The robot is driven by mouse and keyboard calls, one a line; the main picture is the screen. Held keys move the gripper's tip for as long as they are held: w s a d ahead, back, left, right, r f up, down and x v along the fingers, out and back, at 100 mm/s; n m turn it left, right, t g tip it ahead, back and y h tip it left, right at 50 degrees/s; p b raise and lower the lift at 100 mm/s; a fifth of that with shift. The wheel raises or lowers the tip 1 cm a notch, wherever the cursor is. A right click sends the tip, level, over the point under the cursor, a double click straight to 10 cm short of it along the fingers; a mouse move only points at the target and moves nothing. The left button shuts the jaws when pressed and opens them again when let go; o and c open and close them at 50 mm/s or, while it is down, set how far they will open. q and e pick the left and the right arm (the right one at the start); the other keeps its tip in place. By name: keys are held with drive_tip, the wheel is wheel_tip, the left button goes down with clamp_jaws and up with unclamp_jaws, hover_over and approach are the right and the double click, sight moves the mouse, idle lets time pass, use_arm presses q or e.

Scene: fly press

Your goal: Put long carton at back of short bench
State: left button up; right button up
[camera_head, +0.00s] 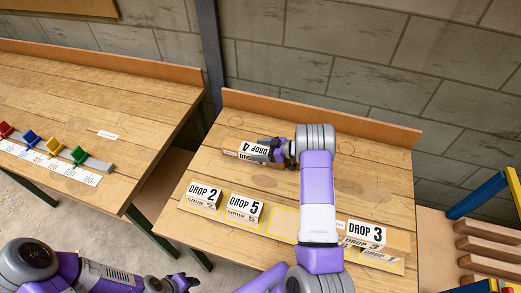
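The short bench (190,170) is the wooden one at the centre, with a raised back edge. A long carton marked DROP 4 (248,148) is at the back left of its top, its label turned upside down in the picture. My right gripper (272,151) is at the carton's right part, its fingers overlapping it; whether they grip it is unclear. The arm and gripper hide part of the carton. My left gripper (186,283) is low in front of the bench, away from the cartons; its finger gap is not clear.
Cartons DROP 2 (202,196), DROP 5 (243,208) and DROP 3 (366,235) stand along the front, near yellow outlines. My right arm crosses the bench. A longer bench (90,90) with coloured clips is at left, shelving (490,247) at right. The back right top is clear.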

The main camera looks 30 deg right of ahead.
drive_tip(key=shift+o, duration=1.3)
drive_tip(key=shift+r, duration=0.15)
drive_tip(key=shift+s+d+r, duration=0.15)
drive_tip(key=shift+s+r, duration=0.05)
drive_tip(key=shift+r, duration=0.05)
drive_tip(key=p+v, duration=0.1)
drive_tip(key=v, duration=1)
drive_tip(key=shift+s, duration=0.25)
drive_tip(key=shift+r, duration=0.2)
